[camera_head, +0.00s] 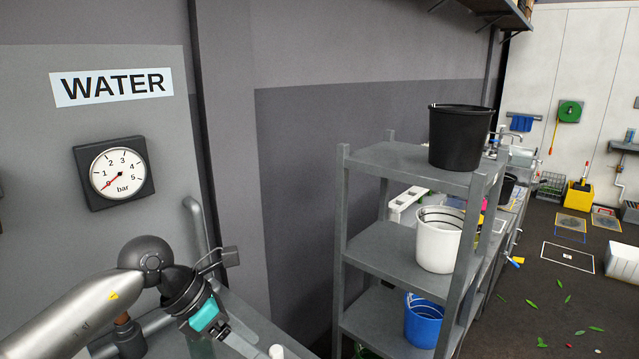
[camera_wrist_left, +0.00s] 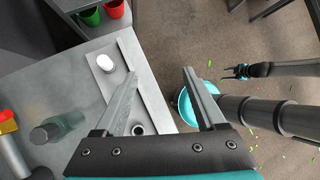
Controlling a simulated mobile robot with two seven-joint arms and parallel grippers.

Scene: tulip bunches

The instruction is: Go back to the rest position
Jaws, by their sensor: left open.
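My left gripper (camera_wrist_left: 160,78) is open, with its two fingers apart and nothing between them. In the wrist view it hangs over the edge of a grey counter (camera_wrist_left: 85,90). In the head view my left arm comes in at the lower left, and its wrist with a teal band (camera_head: 205,316) is beside the wall with the WATER sign (camera_head: 112,87). What looks like my right gripper (camera_wrist_left: 238,72) shows small at the right of the wrist view, over the floor. Its jaws are too small to read.
A pressure gauge (camera_head: 116,172) is on the wall. A grey shelf rack (camera_head: 395,160) holds a black bucket (camera_head: 459,138), a white bucket (camera_head: 438,240) and a blue bucket (camera_head: 423,322). A white cylinder (camera_wrist_left: 106,62) stands on the counter. Scattered leaves lie on the floor at right.

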